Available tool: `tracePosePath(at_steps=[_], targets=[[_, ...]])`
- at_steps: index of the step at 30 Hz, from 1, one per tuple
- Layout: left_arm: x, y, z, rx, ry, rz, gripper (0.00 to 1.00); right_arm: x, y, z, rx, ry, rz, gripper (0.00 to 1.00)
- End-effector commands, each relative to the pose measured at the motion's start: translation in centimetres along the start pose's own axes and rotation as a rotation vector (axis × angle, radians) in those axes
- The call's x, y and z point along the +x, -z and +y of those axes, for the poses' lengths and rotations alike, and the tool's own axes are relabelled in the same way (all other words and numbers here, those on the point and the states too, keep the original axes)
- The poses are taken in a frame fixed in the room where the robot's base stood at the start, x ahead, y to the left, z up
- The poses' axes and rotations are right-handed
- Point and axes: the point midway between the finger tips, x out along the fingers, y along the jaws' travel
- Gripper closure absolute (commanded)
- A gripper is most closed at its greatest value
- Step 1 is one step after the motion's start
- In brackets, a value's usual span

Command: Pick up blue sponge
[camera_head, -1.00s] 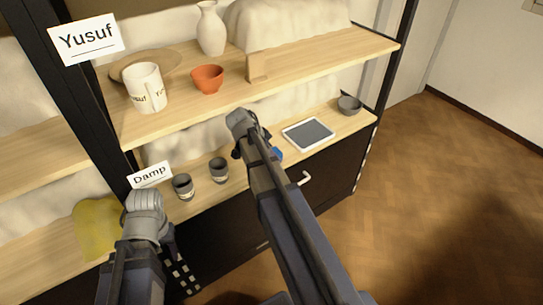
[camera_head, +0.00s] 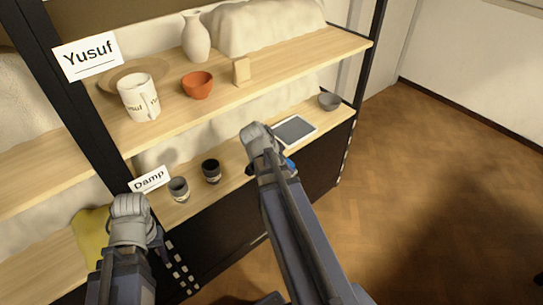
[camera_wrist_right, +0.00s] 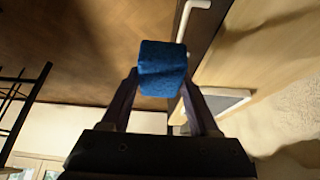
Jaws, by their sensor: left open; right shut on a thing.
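The blue sponge (camera_wrist_right: 162,68) is held between the two fingers of my right gripper (camera_wrist_right: 163,92) in the right wrist view. In the head view only a small blue bit of the sponge (camera_head: 290,163) shows beside my right wrist, over the front of the lower shelf; my arm hides the rest. My left gripper (camera_head: 158,243) is at the lower left in the head view, by the front edge of the lower shelf, open and mostly hidden by its own wrist. It is well apart from the sponge.
The upper shelf bears a white mug (camera_head: 138,97), an orange bowl (camera_head: 198,85) and a white vase (camera_head: 196,38). Open floor lies right.

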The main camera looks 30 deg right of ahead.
Motion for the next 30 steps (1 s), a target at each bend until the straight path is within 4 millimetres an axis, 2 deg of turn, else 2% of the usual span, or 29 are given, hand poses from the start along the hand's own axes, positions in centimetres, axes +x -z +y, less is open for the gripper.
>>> tracePosePath(at_steps=[1, 3, 9, 22, 23, 30], targets=[[0.0, 0.0, 0.0, 0.000, 0.000, 0.000, 0.50, -0.1, -0.1, 1.2, -0.001, 0.001, 0.000, 0.91], [0.0, 0.0, 0.0, 0.000, 0.000, 0.000, 0.50, -0.1, -0.1, 2.1, -0.004, 0.003, 0.000, 0.91], [0.0, 0.0, 0.0, 0.000, 0.000, 0.000, 0.50, -0.1, -0.1, 3.6, -0.009, 0.005, 0.000, 0.91], [0.0, 0.0, 0.0, 0.000, 0.000, 0.000, 0.50, 0.0, 0.0, 4.0, -0.011, 0.006, 0.001, 0.91], [0.0, 0.0, 0.0, 0.000, 0.000, 0.000, 0.50, 0.0, 0.0, 4.0, -0.011, 0.006, 0.001, 0.40], [0.0, 0.0, 0.0, 0.000, 0.000, 0.000, 0.50, 0.0, 0.0, 4.0, -0.011, 0.006, 0.001, 0.67]])
